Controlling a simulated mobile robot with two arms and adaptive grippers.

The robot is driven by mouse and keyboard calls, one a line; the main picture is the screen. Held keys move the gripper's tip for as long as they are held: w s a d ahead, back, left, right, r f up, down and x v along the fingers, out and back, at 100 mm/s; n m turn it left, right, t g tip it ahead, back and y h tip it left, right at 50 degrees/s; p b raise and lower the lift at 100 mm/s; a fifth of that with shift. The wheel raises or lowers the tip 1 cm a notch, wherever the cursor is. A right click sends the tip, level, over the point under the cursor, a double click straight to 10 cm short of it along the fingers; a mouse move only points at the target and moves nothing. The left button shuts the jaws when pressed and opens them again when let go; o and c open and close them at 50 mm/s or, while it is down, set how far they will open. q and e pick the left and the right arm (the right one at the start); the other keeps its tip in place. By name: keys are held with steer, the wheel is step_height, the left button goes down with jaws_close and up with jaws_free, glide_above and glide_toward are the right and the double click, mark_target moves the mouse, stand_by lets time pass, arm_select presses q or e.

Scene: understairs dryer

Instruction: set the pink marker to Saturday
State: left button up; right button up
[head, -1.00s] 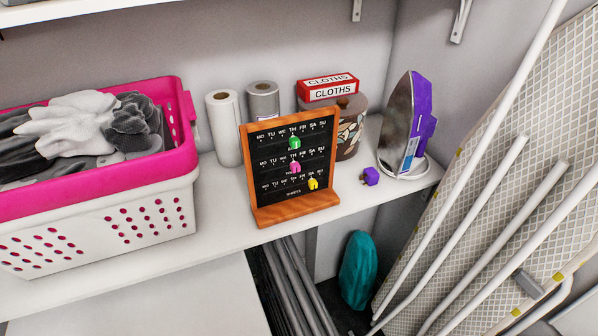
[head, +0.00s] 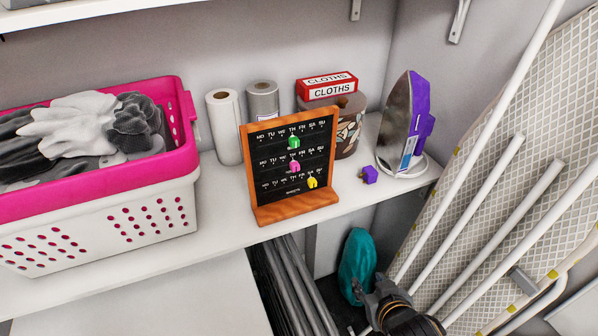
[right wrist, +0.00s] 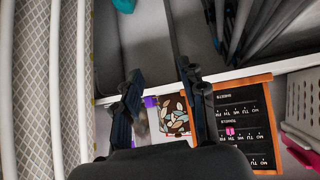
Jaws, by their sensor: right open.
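The pink marker (head: 295,166) sits on the middle row of an orange-framed black board (head: 328,195), under the TH label. It also shows upside down in the right wrist view (right wrist: 230,131). A green marker (head: 294,142) is on the top row, also near TH. A yellow marker (head: 312,182) is on the bottom row near SA. My right gripper (head: 372,288) is low at the front right, below shelf level and apart from the board. In the right wrist view its two fingers (right wrist: 163,74) are spread with nothing between them. My left gripper is out of view.
A pink and white laundry basket (head: 100,230) stands left of the board. Paper rolls (head: 224,128), a cloths box (head: 327,86), a patterned pot (head: 350,130), a purple cube (head: 370,175) and an iron (head: 403,125) stand behind or right. An ironing board (head: 540,140) leans at right.

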steer(key=w+a+r+t+y, duration=0.1)
steer(key=w+a+r+t, duration=0.25)
steer(key=w+r, duration=0.25)
steer(key=n+t+y, duration=0.2)
steer(key=t+y, duration=0.2)
glide_toward(296, 169)
steer(key=p+x, duration=0.3)
steer(key=x, duration=0.4)
steer(key=shift+r, duration=0.15)
steer(key=shift+w+a, duration=0.2)
steer(key=shift+w, duration=0.5)
steer(key=shift+c, duration=0.4)
jaws_close()
